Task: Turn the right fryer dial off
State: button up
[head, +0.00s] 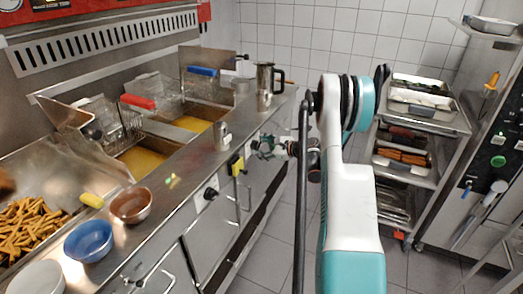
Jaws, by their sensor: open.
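The fryer counter has two oil wells. The left well has a basket with a red handle (137,101), and the right well has one with a blue handle (202,71). On the front panel, a black dial (211,193) sits on a pale plate. Further right is a yellow plate (237,166) with a dark part beside it, which looks like the right fryer dial; its setting is too small to read. My gripper (259,146) is open, close to the panel just right of the yellow plate. I cannot tell whether it touches anything.
A metal jug (266,82) and a small shaker (222,136) stand on the counter edge. Bowls, including a blue one (88,240), are at the front left. A tray rack (421,105) stands to the right. The tiled floor between is clear.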

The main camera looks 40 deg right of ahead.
jog(key=shift+w+a+f, duration=0.1)
jog(key=shift+w, duration=0.2)
jog(key=c, duration=1.1)
jog(key=shift+o, duration=0.2)
jog(key=n+t, duration=0.2)
jog(key=n, duration=0.5)
jog(key=f+n+t, duration=0.1)
jog(key=n+t, duration=0.2)
jog(key=n, duration=0.5)
jog(key=n+t+y, duration=0.1)
jog(key=n+t, duration=0.1)
jog(key=n, duration=0.5)
jog(key=shift+f+n, duration=0.25)
jog(key=shift+n, duration=0.45)
